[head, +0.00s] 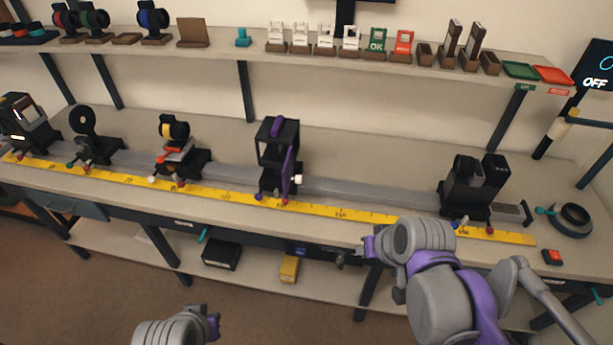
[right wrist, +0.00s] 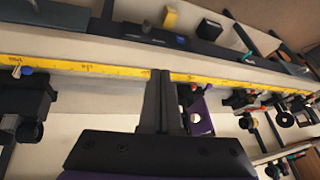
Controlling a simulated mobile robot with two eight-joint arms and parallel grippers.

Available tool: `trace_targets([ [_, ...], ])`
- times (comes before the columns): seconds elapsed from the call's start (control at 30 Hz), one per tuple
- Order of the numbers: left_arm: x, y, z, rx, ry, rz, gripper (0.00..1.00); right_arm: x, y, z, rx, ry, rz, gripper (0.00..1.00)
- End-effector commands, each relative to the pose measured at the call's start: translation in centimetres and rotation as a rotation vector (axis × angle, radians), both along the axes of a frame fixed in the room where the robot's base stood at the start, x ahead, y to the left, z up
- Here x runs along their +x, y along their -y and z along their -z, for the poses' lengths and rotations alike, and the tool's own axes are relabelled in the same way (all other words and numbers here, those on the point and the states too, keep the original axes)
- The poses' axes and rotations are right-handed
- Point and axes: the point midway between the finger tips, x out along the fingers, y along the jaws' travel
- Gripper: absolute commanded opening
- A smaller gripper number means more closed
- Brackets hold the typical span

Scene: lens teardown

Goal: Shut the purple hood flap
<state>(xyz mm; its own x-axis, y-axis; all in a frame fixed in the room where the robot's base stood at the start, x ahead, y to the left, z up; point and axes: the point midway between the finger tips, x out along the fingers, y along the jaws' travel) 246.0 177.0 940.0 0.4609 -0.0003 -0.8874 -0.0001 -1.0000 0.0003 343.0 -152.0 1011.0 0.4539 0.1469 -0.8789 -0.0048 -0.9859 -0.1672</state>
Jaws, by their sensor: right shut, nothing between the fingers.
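The hood is a black open-sided box (head: 264,152) on a carrier on the bench rail, in the middle of the head view. Its purple flap (head: 288,166) stands out at the hood's right side, seen nearly edge-on, with a white knob (head: 298,179) beside it. The flap also shows in the right wrist view (right wrist: 203,122), just right of my fingers and partly hidden by them. My right gripper (head: 343,259) is shut and empty, in front of the bench edge, to the right of and nearer than the hood. Of my left arm, only a wrist part shows at the bottom.
A yellow ruler (head: 225,197) runs along the bench front. Other rail units stand left of the hood, and a black two-post unit (head: 470,190) stands to the right. The rail (head: 370,193) between hood and that unit is clear. A shelf (head: 215,57) hangs above.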

Motion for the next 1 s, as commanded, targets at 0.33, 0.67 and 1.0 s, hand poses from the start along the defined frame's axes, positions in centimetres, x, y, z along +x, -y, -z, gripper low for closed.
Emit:
trace_targets([
  [0.33, 0.1, 0.0, -0.3, 0.000, 0.002, 0.000, 0.00, 14.6, -2.0, -7.0, 0.230, 0.015, 0.003, 0.00],
  [0.67, 0.1, 0.0, -0.2, 0.000, 0.001, 0.000, 0.00, 17.6, -2.9, -6.7, 0.274, 0.020, 0.001, 0.00],
  [1.0, 0.0, 0.0, 0.0, 0.000, 0.000, 0.000, 0.00, 20.8, -5.5, -1.2, 0.272, 0.021, 0.000, 0.00],
])
